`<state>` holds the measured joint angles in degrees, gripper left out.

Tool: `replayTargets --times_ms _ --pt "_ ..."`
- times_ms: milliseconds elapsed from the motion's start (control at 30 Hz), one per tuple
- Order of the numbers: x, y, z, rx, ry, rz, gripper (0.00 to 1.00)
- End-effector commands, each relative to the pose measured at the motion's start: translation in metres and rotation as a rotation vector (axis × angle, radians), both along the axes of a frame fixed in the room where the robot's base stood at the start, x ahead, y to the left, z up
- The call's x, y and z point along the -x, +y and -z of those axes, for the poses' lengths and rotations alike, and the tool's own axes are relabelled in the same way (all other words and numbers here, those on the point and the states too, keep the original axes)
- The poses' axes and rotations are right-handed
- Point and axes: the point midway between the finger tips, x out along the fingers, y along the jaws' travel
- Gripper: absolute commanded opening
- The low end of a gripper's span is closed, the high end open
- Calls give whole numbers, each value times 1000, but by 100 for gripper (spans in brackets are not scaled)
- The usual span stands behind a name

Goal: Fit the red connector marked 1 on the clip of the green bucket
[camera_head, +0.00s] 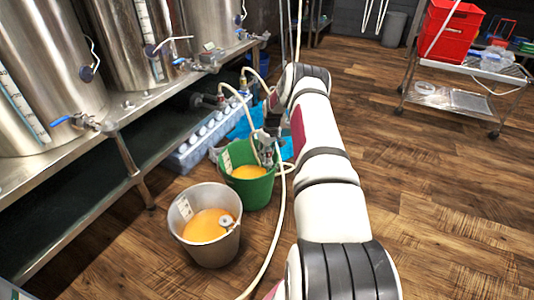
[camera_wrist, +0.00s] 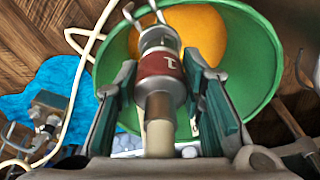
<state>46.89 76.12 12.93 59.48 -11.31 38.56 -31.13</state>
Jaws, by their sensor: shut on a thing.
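The green bucket (camera_head: 250,190) stands on the wood floor with orange liquid inside. In the wrist view its rim (camera_wrist: 262,98) curves around my gripper (camera_wrist: 165,100). My gripper is shut on the connector with the red band marked 1 (camera_wrist: 160,64), which has a metal body and a pale hose running from its back. The connector lies over the bucket's opening, pointing toward the top of the picture. Two curved metal prongs (camera_wrist: 145,14) show just beyond its front end. I cannot tell whether they belong to the connector or the clip. The clip is not clearly visible.
A grey bucket (camera_head: 207,250) of orange liquid stands in front. Steel tanks (camera_head: 45,70) line the left. A blue cloth (camera_wrist: 50,88) with a metal fitting (camera_wrist: 42,115) lies beside the green bucket. A cart (camera_head: 470,75) stands far right.

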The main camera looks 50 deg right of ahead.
Motion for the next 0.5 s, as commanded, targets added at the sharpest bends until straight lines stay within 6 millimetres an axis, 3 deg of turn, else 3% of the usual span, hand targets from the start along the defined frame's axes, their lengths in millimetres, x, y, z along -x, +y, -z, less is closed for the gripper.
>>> replayTargets --times_ms 500 --pt "0 0 10 0 0 0 3"
